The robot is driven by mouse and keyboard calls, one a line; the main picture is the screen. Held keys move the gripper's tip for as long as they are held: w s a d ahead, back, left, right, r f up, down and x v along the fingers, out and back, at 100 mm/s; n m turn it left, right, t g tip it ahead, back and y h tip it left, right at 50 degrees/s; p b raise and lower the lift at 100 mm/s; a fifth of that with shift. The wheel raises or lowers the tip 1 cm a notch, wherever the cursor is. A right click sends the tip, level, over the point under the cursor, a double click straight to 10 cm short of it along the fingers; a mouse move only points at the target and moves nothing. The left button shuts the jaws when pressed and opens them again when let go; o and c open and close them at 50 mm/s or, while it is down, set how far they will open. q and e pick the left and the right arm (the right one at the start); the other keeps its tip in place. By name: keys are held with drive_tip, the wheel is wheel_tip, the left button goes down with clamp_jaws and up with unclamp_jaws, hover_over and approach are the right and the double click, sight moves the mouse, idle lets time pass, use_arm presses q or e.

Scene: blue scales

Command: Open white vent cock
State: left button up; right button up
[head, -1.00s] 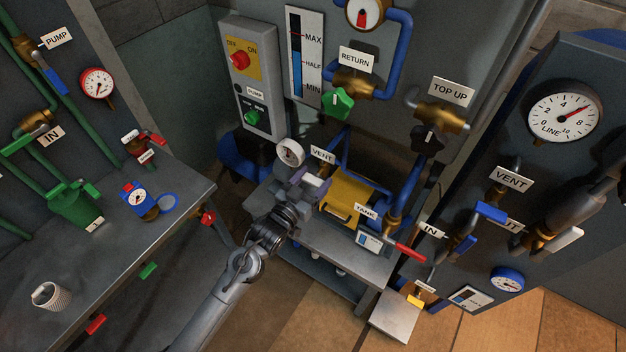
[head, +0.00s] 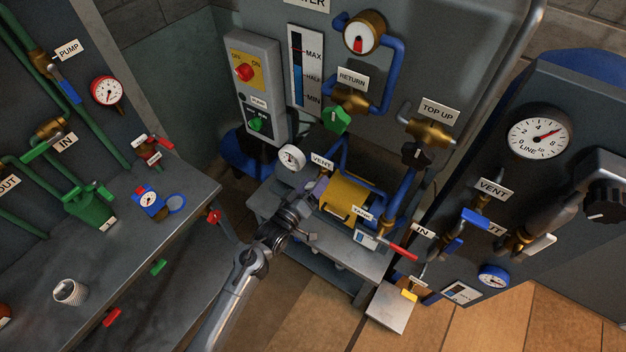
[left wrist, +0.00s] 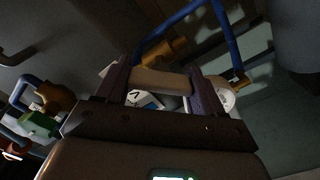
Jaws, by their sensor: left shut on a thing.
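My left gripper (head: 316,188) is at the VENT label (head: 321,160), beside the yellow box (head: 346,197) on the low grey bench. In the left wrist view its two purple fingers are shut on a pale bar-shaped vent cock handle (left wrist: 160,80), which lies across between them. In the head view the gripper hides most of this handle, so I cannot tell its angle to the pipe there. My right gripper is not in view.
A small white gauge (head: 291,157) stands just left of the gripper. A blue pipe (head: 402,195) and a red lever (head: 403,253) lie to the right. A second VENT label (head: 494,189) is on the right panel. The left bench (head: 190,255) stands apart.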

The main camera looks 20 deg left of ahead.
use_arm(q)
drive_tip(key=n+p, duration=0.3)
drive_tip(key=n, duration=0.1)
drive_tip(key=shift+r+n, duration=0.15)
drive_tip(key=shift+n, duration=0.25)
drive_tip(key=shift+n+p, duration=1.15)
drive_tip(key=shift+n, duration=1.15)
drive_tip(key=shift+f, duration=0.2)
drive_tip(key=o, duration=1)
drive_tip(key=shift+o, duration=0.2)
drive_tip(key=shift+s, duration=0.1)
drive_tip(key=v, duration=1)
drive_tip(key=shift+s, duration=0.3)
